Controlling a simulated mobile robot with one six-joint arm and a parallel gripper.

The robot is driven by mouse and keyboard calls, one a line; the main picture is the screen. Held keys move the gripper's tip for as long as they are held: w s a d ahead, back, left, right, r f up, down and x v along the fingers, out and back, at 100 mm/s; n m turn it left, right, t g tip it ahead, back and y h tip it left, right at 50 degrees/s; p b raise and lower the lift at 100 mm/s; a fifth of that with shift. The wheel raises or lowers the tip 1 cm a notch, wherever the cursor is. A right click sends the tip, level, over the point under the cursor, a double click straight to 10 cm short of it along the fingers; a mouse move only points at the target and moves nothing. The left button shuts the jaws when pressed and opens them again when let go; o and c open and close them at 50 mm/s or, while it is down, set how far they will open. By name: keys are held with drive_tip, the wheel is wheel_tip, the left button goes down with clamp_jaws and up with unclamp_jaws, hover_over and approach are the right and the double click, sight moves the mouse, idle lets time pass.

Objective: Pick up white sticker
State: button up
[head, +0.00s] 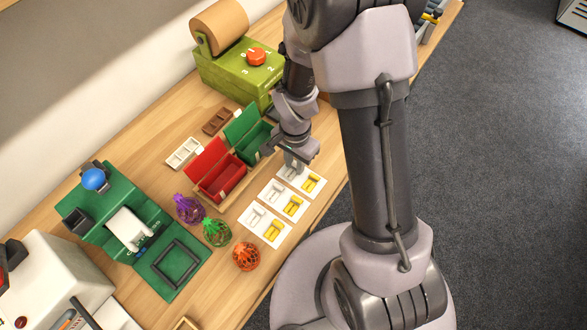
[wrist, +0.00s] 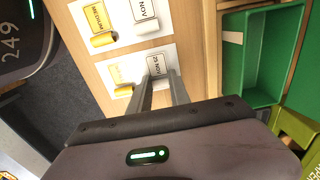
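White cards (head: 277,212) lie in a row on the wooden table, each with a white sticker on the left and a yellow sticker on the right. My gripper (head: 294,167) points down over the far end of this row. In the wrist view, its two fingers (wrist: 160,84) are apart, at the lower edge of a white sticker (wrist: 157,65) with "NOV" print. They hide part of this sticker's lower edge; I cannot tell whether they touch it. A yellow sticker (wrist: 127,72) lies beside it. Another white sticker (wrist: 144,10) is on the neighbouring card.
An open red box (head: 222,178) and an open green box (head: 254,143) stand left of the cards. Purple, green and orange net bags (head: 246,257) lie nearer. A green scale-like device (head: 125,230) is at left, a green machine with a brown roll (head: 232,78) behind.

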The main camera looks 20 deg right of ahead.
clamp_jaws()
